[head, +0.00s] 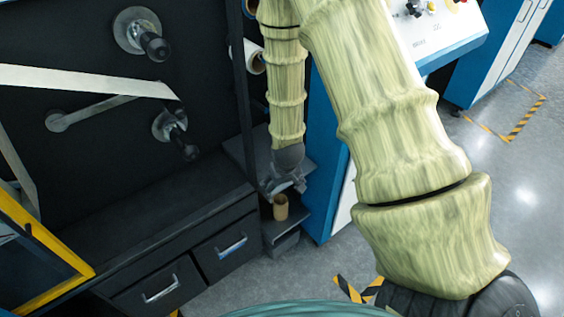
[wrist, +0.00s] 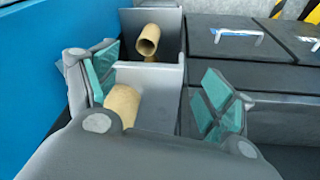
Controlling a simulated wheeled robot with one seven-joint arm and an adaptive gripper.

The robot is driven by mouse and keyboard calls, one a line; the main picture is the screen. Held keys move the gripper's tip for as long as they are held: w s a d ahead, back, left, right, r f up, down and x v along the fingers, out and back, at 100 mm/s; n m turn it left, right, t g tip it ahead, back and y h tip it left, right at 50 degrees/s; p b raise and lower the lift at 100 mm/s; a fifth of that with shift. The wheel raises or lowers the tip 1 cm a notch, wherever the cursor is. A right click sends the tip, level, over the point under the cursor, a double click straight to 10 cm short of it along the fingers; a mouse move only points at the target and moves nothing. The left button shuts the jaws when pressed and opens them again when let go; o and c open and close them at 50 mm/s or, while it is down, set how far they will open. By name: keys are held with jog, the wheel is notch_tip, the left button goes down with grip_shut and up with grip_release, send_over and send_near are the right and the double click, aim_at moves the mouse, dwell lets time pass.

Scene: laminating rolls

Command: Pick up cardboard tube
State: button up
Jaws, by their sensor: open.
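A short tan cardboard tube (head: 281,207) stands on a dark ledge at the end of the black cabinet, just below my gripper (head: 284,187) in the head view. The wrist view shows two tan tubes. One (wrist: 148,42) has its open end showing in a grey compartment at the top. The other (wrist: 123,106) is nearer, close to the left finger and partly hidden by my gripper's body. I cannot tell which of them the head view shows. My gripper (wrist: 161,84) is open, its teal pads wide apart, with nothing held between them.
Black drawers (head: 225,245) with metal handles stand left of the ledge. A blue machine panel (head: 326,150) rises close on the right. A white roll (head: 255,57) is on a spindle behind my arm. Grey floor (head: 300,272) is open in front.

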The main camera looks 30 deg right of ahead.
jog(key=w+d+r+m+t+b, duration=0.1)
jog(key=w+d+r+b, duration=0.1)
jog(key=w+d+r, duration=0.7)
jog(key=shift+w+a+f, duration=0.2)
jog(key=shift+w+f, duration=0.35)
jog(key=shift+f, duration=0.85)
jog(key=shift+w+a+f, duration=0.25)
jog(key=shift+w+f, duration=0.35)
jog(key=shift+f, duration=0.8)
jog(key=shift+w+a+f, duration=0.2)
jog(key=shift+w+f, duration=0.35)
jog(key=shift+f, duration=0.85)
jog(key=c, duration=0.9)
